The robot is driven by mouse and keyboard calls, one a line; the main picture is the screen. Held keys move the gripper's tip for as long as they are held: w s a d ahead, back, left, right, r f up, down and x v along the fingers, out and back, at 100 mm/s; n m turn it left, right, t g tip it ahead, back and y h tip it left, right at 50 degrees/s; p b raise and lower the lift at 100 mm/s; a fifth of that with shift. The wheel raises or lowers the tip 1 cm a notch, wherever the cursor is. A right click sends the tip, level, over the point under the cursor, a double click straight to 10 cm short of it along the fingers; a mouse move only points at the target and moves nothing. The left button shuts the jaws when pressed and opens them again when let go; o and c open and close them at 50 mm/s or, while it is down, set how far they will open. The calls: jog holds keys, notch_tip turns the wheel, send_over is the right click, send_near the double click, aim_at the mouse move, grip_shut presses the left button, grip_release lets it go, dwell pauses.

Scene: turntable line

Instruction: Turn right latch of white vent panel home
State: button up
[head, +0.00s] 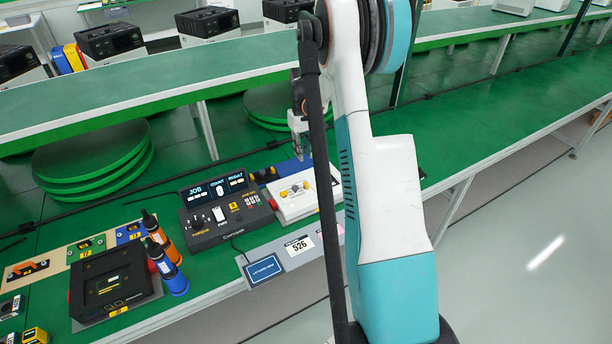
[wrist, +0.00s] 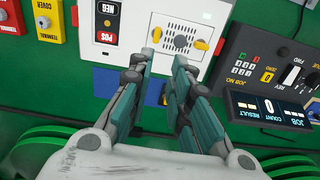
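The white vent panel (head: 291,207) lies on the green bench right of the dark control box, partly hidden by my arm. In the wrist view the panel (wrist: 185,16) is at top centre, with a grille and a grey round knob (wrist: 181,42). One yellow latch (wrist: 157,35) stands at the grille's left corner, and another yellow latch (wrist: 201,44) at its right corner. The wrist view is turned against the head view. My gripper (wrist: 164,57) is open and empty, its fingertips near the panel's near edge; contact cannot be told. In the head view my gripper (head: 300,150) is above the panel.
The control box (head: 223,207) stands close beside the panel.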

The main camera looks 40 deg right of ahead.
aim_at(305, 182)
jog(key=f+b, duration=0.1)
jog(key=f, duration=0.3)
jog(key=f+b, duration=0.1)
jog(key=f, duration=0.4)
jog(key=f+b, duration=0.1)
jog(key=f, duration=0.4)
jog(key=shift+s+d+f, duration=0.1)
jog(key=shift+d, duration=0.25)
grip_shut()
